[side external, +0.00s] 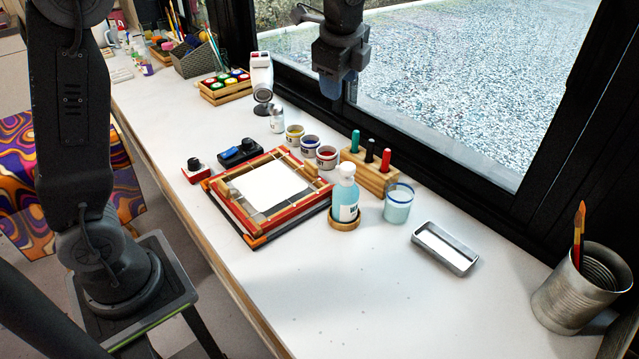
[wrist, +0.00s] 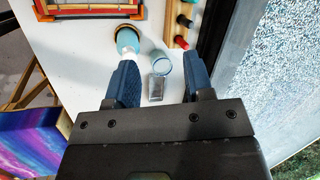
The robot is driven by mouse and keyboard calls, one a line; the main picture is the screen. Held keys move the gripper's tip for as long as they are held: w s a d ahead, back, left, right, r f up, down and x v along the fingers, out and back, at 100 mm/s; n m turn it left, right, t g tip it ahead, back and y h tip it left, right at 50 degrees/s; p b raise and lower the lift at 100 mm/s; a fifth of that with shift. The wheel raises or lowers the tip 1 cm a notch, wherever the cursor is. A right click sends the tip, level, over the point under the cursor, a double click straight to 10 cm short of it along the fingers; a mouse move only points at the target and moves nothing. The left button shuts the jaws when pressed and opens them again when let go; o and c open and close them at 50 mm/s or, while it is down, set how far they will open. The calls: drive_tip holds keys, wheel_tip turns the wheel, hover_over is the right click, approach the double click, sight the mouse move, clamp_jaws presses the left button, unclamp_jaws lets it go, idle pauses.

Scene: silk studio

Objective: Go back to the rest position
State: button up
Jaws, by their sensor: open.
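My gripper (side external: 333,84) hangs high above the back of the table, in front of the window, in the side external view. In the wrist view my gripper (wrist: 160,88) shows two blue fingers spread apart with nothing held between them. The white table (side external: 330,285) lies well below. A bottle of light blue liquid (side external: 345,198) stands upright on a round wooden coaster (side external: 345,224). It also shows in the wrist view (wrist: 128,40), partly beyond the left finger.
A wooden frame with white fabric (side external: 268,188), a marker block (side external: 368,176), a light blue cup (side external: 398,205), a metal tray (side external: 444,248) and a brush can (side external: 580,290) stand on the table. The window (side external: 460,80) is close behind my gripper. The table's front is clear.

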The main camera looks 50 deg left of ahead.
drive_tip(key=s+d+f+n+t+h, duration=0.1)
drive_tip(key=s+n, duration=0.6)
drive_tip(key=s, duration=0.5)
drive_tip(key=s+d+f+n+t+h, duration=0.1)
drive_tip(key=s+f+n+t, duration=0.1)
drive_tip(key=s+n, duration=0.5)
drive_tip(key=s, duration=0.6)
drive_tip(key=shift+f+n+h, duration=0.15)
drive_tip(key=shift+n+h, duration=0.25)
drive_tip(key=shift+s, duration=0.1)
